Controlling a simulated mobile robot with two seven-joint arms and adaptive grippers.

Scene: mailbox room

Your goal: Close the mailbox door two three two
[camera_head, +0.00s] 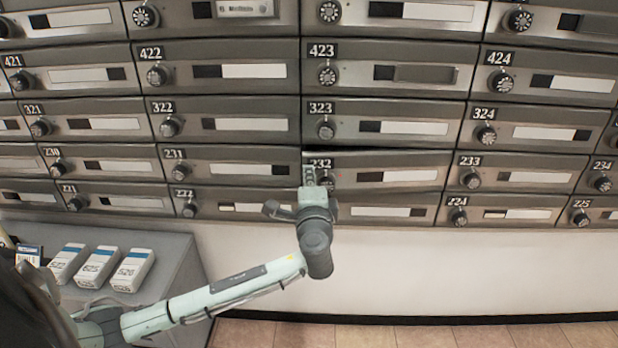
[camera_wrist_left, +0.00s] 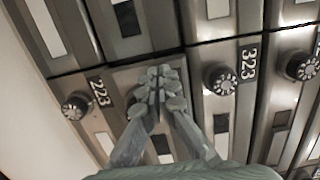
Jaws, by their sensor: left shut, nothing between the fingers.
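The door of mailbox 232 (camera_head: 400,176) is a grey metal panel with a dial knob at its left end and a pale name strip. A dark gap runs along its top edge, so it looks slightly ajar. My left gripper (camera_head: 309,174) is shut and empty in front of the door's left end. It partly covers the number and knob. In the left wrist view its closed fingers (camera_wrist_left: 158,82) are over the same door (camera_wrist_left: 122,80), between doors 223 and 323. I cannot tell whether the fingertips touch the panel. My right gripper is not in view.
Door 323 (camera_head: 400,122) lies just above, door 231 (camera_head: 245,169) to the left and door 233 (camera_head: 525,176) to the right. A grey cabinet (camera_head: 190,285) with several white boxes (camera_head: 100,268) stands at lower left. The white wall (camera_head: 430,270) below is clear.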

